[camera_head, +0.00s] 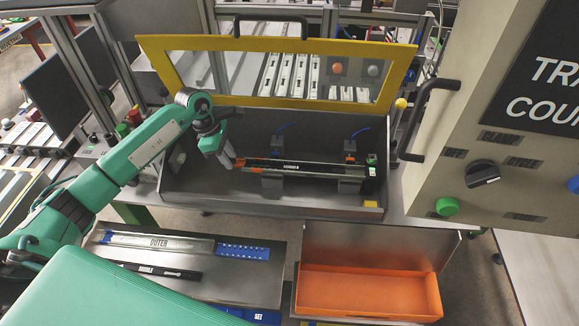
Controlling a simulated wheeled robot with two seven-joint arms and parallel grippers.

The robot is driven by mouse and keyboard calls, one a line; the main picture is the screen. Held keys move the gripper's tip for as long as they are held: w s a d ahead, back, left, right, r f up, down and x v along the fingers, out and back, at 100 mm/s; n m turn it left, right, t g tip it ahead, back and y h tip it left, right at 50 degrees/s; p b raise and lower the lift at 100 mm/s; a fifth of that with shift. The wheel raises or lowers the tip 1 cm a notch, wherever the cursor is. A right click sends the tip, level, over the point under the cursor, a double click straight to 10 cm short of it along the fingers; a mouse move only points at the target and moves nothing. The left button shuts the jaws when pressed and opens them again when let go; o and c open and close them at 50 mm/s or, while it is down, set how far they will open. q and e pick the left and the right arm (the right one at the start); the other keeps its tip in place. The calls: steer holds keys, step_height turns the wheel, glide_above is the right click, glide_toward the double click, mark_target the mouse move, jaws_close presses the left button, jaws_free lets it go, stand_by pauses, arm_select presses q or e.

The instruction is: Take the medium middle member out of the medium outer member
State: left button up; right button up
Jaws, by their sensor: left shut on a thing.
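A long slide assembly lies level across two clamp blocks inside the grey fixture box. The dark medium middle member (291,167) bears a small white label. The silver medium outer member (328,175) shows as a bright strip along it, and the two overlap along most of their length. My left gripper (237,163), with orange fingertips, is at the left end of the slide and shut on the middle member's end. The fingers hide the exact grip. My right gripper is not in view.
A yellow-framed clear lid (275,45) stands raised behind the box. In front, a grey table holds a silver part labelled OUTER (158,241) and a dark part labelled MIDDLE (160,271). An orange bin (368,307) sits at the right, apparently empty. A control cabinet (440,165) stands right.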

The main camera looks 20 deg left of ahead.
arm_select(q)
steer(key=shift+s+a+b, duration=0.25)
steer(key=shift+a+b, duration=0.2)
steer(key=shift+a, duration=0.65)
steer(key=shift+s+a+b, duration=0.3)
steer(key=shift+a+b, duration=0.2)
steer(key=shift+a, duration=0.6)
steer(key=shift+s+a+b, duration=0.25)
steer(key=shift+a+b, duration=0.2)
steer(key=shift+a, duration=0.95)
steer(key=shift+s+a+b, duration=0.25)
steer(key=shift+a+b, duration=0.15)
steer(key=shift+a, duration=0.35)
steer(key=shift+s+a+b, duration=0.2)
steer(key=shift+a+b, duration=0.2)
steer(key=shift+a, duration=0.35)
steer(key=o, duration=1.1)
steer(key=shift+o, duration=0.6)
step_height(320, 180, up, 8)
steer(key=p, duration=0.3)
